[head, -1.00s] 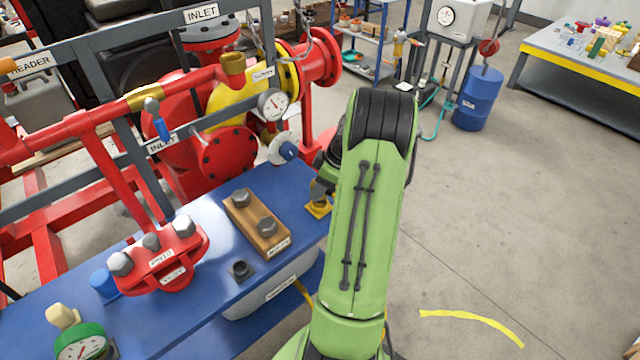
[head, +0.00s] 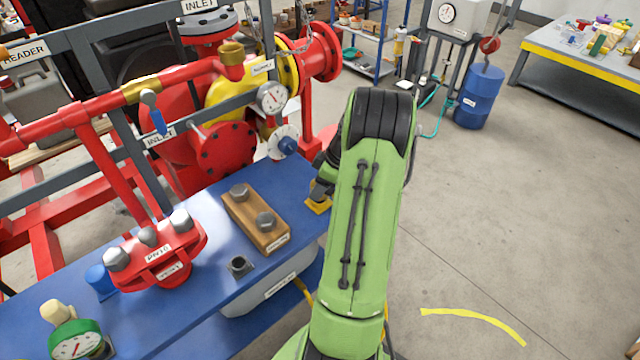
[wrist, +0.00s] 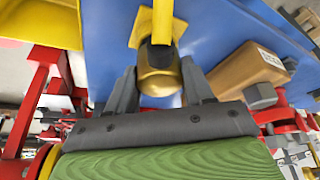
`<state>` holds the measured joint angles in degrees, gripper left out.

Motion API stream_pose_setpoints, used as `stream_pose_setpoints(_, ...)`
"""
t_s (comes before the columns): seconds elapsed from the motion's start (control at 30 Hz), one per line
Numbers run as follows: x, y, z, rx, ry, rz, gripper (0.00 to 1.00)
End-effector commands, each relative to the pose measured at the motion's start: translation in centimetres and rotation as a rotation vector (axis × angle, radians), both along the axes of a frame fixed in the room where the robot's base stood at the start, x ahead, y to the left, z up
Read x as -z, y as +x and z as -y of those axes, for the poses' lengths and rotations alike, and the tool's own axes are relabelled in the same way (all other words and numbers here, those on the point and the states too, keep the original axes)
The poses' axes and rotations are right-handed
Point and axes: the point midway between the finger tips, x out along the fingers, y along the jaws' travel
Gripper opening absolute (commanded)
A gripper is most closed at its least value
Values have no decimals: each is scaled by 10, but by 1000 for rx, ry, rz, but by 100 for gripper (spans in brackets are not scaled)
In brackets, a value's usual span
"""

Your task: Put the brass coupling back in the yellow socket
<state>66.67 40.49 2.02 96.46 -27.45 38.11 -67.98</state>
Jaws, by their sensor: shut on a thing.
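The brass coupling (wrist: 158,82) is a short, gold-coloured cylinder seen close up between the two dark fingers of my gripper (wrist: 158,90). My gripper is shut on it. The yellow socket (wrist: 140,27) is just beyond the coupling in the wrist view, with a square base on the blue bench. A dark band shows between coupling and socket; I cannot tell whether they touch or how far the coupling is in. In the head view the yellow socket (head: 319,204) shows at the bench's right edge, partly hidden by my arm, and the coupling is hidden.
A wooden block with grey bolts (head: 257,221) stands left of the socket on the blue bench (head: 215,290). A dark square fitting (head: 239,265) sits in front of it. Red pipework and a gauge (head: 271,97) rise behind.

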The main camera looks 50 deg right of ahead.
Motion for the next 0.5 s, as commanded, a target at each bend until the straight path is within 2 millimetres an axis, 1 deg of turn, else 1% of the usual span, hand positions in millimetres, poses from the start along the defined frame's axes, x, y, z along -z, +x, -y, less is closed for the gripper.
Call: stream_pose_setpoints(0.5,11,0,0,-1,0,0,15)
